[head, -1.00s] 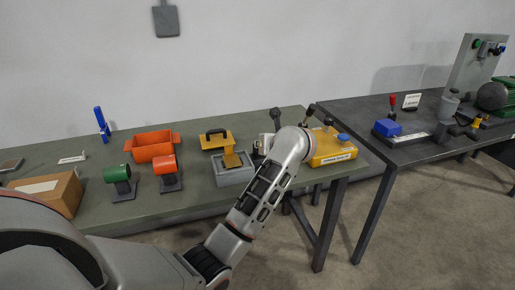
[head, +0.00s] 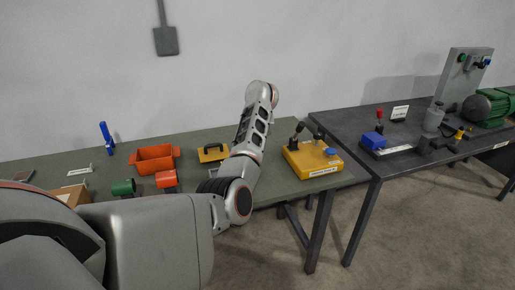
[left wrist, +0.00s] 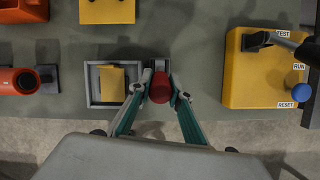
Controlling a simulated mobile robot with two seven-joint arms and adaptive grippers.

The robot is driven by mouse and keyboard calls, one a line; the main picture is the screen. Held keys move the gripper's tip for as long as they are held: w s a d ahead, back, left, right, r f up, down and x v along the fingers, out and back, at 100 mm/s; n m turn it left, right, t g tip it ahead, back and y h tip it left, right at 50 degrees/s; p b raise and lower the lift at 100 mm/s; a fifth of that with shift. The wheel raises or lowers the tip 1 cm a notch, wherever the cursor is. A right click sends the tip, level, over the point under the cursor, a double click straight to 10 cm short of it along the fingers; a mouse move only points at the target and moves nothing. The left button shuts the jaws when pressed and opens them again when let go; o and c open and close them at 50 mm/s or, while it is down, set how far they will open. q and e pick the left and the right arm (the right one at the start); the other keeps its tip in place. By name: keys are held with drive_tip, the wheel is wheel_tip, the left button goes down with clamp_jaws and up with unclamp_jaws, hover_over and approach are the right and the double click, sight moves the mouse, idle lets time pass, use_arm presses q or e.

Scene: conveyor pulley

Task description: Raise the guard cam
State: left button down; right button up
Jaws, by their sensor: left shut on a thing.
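My left gripper (left wrist: 160,84) shows in the left wrist view. Its two fingers close on the sides of a red round-ended piece (left wrist: 160,92), in front of a small grey block (left wrist: 160,65). I cannot tell whether this red piece is the guard cam. Just left of it is a grey open tray (left wrist: 91,88) with a yellow block (left wrist: 112,84) in it. In the head view my left arm rises over the bench and hides this spot and the gripper. A yellow plate with a black handle (head: 212,153) lies left of the arm. My right gripper is not in view.
A yellow control box (left wrist: 250,80) with TEST, RUN and RESET labels stands to the right. An orange bin (head: 155,159), green (head: 123,188) and red (head: 166,180) rollers stand left of the arm. A dark second table (head: 350,115) holds a green motor (head: 488,106).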

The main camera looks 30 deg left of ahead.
use_arm(q)
drive_tip(key=shift+w, duration=0.1)
idle(0.4)
drive_tip(key=c, duration=1.8)
unclamp_jaws()
drive_tip(key=shift+a, duration=0.1)
drive_tip(key=shift+c, duration=0.2)
drive_tip(key=shift+r, duration=0.1)
drive_tip(key=v, duration=0.8)
drive_tip(key=shift+w+d, duration=0.1)
drive_tip(key=shift+d, duration=0.1)
